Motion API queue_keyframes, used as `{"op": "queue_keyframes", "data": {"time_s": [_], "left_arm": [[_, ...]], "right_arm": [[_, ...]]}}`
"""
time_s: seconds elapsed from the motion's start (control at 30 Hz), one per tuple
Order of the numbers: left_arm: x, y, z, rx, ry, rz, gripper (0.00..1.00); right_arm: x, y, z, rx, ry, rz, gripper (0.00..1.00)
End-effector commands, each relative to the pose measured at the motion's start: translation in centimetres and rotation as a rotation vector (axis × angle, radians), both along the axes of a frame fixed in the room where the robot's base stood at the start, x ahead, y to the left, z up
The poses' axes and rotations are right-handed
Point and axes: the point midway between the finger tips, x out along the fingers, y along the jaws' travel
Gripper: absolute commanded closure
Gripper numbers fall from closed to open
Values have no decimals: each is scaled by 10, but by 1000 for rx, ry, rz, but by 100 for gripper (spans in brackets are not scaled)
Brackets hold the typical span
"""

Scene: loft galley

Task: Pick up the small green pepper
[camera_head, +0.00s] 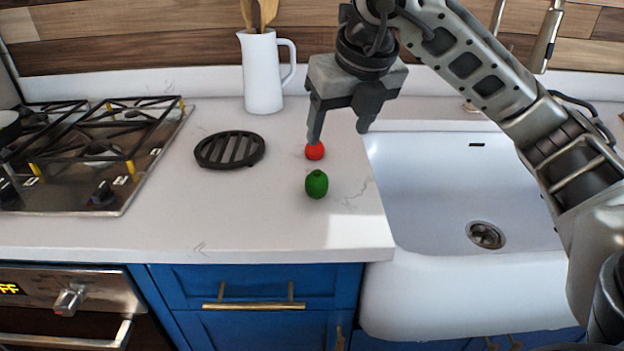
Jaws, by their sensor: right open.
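The small green pepper (316,184) sits on the white countertop (250,220), left of the sink and in front of a small red item. My right gripper (339,137) hangs above the counter with its fingers spread open and pointing down. Nothing shows between the fingers. Its left fingertip appears just above the red item (315,151); I cannot tell whether they touch. The pepper appears below and in front of the gripper, apart from it. My left gripper does not show.
A black round trivet (230,149) lies left of the pepper. A white pitcher (262,75) with wooden utensils stands behind it. A gas hob (90,150) is at the left, and a deep white sink (440,185) at the right.

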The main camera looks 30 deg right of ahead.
Motion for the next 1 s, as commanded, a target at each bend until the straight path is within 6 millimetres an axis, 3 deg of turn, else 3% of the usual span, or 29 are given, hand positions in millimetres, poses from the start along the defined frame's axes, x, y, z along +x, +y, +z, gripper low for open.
{"op": "queue_keyframes", "data": {"time_s": [0.4, 0.67, 1.0], "left_arm": [[0, 0, 0, -1, 0, 0, 64], [0, 0, 2, -1, 0, -1, 64], [-2, 2, 4, 19, 7, -5, 64]], "right_arm": [[31, -5, -78, -1, 6, 1, 37], [40, -4, -96, 1, 4, 4, 37], [60, -3, -136, 1, 5, 4, 37]]}}
